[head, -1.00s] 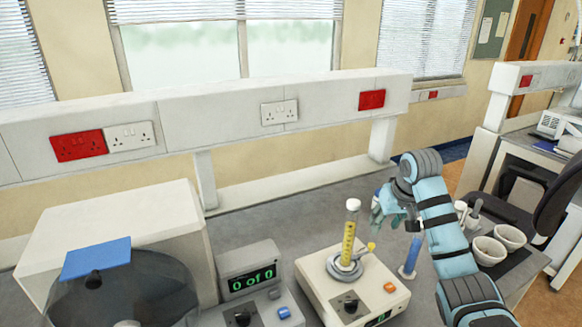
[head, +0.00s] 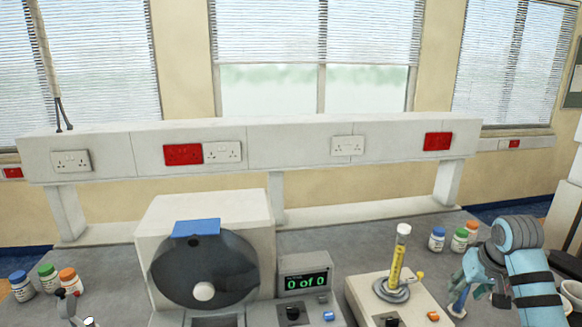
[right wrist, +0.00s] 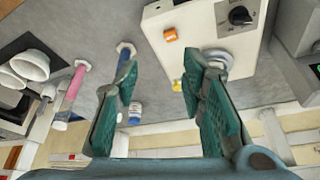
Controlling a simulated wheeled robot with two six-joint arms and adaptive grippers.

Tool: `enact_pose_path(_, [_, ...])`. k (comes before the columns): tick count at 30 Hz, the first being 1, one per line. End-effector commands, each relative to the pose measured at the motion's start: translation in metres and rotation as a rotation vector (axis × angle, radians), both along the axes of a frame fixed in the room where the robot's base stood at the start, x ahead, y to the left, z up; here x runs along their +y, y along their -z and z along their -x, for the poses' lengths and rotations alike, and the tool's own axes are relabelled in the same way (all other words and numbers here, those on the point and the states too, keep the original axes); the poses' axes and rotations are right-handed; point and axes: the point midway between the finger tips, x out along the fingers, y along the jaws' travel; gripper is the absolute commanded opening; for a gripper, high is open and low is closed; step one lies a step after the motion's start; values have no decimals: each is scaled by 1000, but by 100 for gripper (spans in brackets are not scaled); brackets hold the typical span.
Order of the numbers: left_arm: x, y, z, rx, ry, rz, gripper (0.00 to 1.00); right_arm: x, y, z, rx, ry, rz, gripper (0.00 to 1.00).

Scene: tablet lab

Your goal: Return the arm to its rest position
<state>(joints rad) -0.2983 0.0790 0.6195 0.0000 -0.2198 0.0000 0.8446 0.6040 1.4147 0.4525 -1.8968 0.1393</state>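My right gripper (head: 468,281) is at the lower right of the head view, above the bench beside the white instrument with the yellow-filled tube (head: 397,258). In the right wrist view its two green fingers (right wrist: 162,72) are spread apart with nothing held between them. A blue cylinder (head: 459,297) stands under the gripper, partly hidden by it. Whether a finger touches it I cannot tell. My right arm comes in from the lower right. My left arm and gripper are not in view.
A tablet machine with a dark round drum (head: 204,272) and a counter display (head: 306,282) stand left of the instrument (head: 365,290). Capped bottles stand at the left (head: 47,277) and behind my right gripper (head: 460,238). White bowls (right wrist: 30,65) show in the wrist view.

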Motion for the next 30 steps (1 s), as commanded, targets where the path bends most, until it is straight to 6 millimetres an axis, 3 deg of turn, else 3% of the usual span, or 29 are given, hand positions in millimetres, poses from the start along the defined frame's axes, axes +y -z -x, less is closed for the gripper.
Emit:
enact_pose_path(3, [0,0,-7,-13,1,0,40,8,17,4,13,-23,19,37])
enact_pose_path(11, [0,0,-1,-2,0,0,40,31,61,19,37,-86,64,37])
enact_pose_path(17, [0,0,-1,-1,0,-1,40,61,110,45,61,-162,100,37])
enact_pose_path(24, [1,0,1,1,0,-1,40,111,175,108,81,-273,124,37])
enact_pose_path(30, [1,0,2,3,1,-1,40,150,209,177,86,-337,115,37])
